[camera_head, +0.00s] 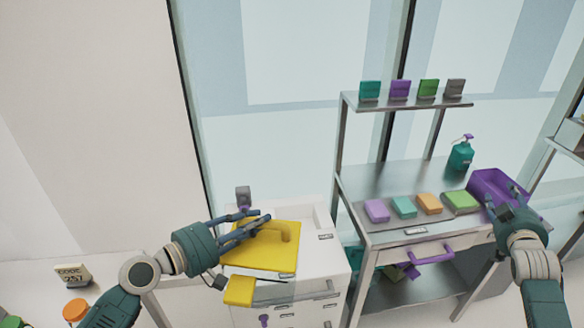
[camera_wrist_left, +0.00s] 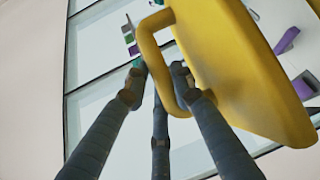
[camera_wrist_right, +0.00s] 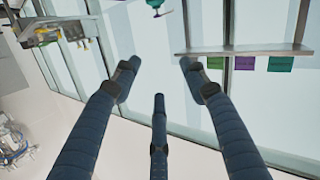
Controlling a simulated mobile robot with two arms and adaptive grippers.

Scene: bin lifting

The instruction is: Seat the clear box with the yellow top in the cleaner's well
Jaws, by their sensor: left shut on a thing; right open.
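The box's yellow top (camera_head: 262,256) has a raised loop handle and is held over the white cleaner (camera_head: 318,268), left of the metal cart. My left gripper (camera_head: 247,226) is shut on the handle; its fingers also show around the yellow handle (camera_wrist_left: 152,75) in the left wrist view. The clear body under the top is hardly visible, and the top hides the well, so I cannot tell whether the box touches the cleaner. My right gripper (camera_head: 506,203) is open and empty, in front of the purple bin. In the right wrist view its fingers (camera_wrist_right: 158,80) are spread.
The metal cart (camera_head: 385,182) carries several coloured blocks, a teal pump bottle (camera_head: 461,154) and a purple bin (camera_head: 492,183). A yellow piece (camera_head: 239,291) hangs by the cleaner's front. An orange-lidded jar (camera_head: 75,309) and a number sign (camera_head: 73,274) stand at lower left.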

